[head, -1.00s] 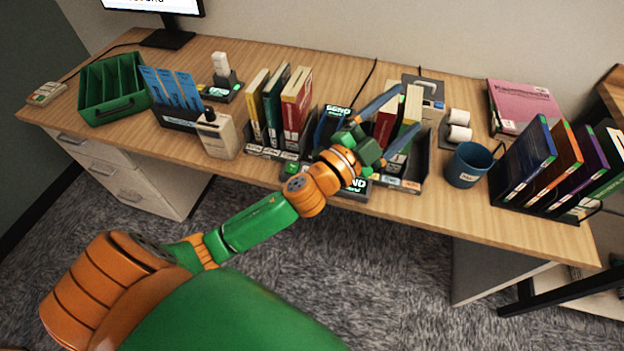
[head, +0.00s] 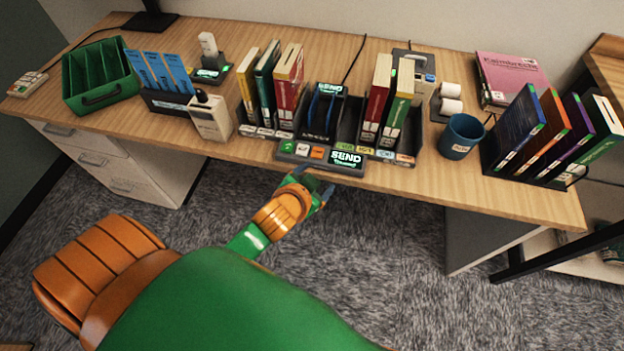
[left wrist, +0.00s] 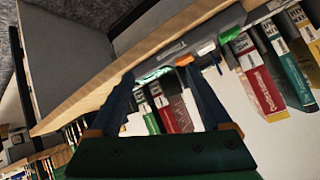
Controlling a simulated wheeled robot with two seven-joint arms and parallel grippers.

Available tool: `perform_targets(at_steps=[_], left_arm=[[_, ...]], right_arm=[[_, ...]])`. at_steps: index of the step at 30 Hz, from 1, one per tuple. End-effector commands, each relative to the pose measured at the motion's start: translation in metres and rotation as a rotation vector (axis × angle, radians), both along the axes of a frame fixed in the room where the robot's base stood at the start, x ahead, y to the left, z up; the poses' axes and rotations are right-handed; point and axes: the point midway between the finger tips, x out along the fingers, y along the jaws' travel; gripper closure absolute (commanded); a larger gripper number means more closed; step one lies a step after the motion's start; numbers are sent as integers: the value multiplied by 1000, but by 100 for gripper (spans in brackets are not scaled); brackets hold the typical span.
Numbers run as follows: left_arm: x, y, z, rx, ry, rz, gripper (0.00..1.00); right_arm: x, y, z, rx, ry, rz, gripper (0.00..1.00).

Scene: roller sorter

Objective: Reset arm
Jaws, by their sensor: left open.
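My left arm comes in from the lower left in the head view, with its elbow bent. My left gripper (head: 320,183) is in front of the desk's front edge, just below the sorter's button panel (head: 318,155). Its two blue fingers are apart with nothing between them. In the left wrist view the left gripper (left wrist: 160,77) also shows open and empty, with the desk edge and books beyond the fingers. My right gripper is in neither view.
The roller sorter (head: 348,108) holds upright books in bays along the front of the desk (head: 190,155). A blue mug (head: 460,136), a book rack (head: 545,180) and a green tray (head: 97,98) stand on the desk. The floor in front is clear.

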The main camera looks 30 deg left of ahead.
Motion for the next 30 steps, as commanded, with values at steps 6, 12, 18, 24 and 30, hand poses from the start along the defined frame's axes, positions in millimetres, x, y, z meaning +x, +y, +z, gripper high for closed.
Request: perform_targets(at_steps=[6, 12, 18, 24, 30], left_arm=[[-10, 1, -10, -12, 48, 13, 18], [-10, 1, -9, -12, 48, 13, 18], [-10, 1, -9, -12, 47, 13, 18], [-23, 2, -66, -14, 159, 4, 18], [-135, 6, -231, -77, 517, 16, 18]], right_arm=[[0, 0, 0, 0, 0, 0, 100], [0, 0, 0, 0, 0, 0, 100], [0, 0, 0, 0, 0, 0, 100], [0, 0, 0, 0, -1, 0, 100], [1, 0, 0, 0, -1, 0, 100]])
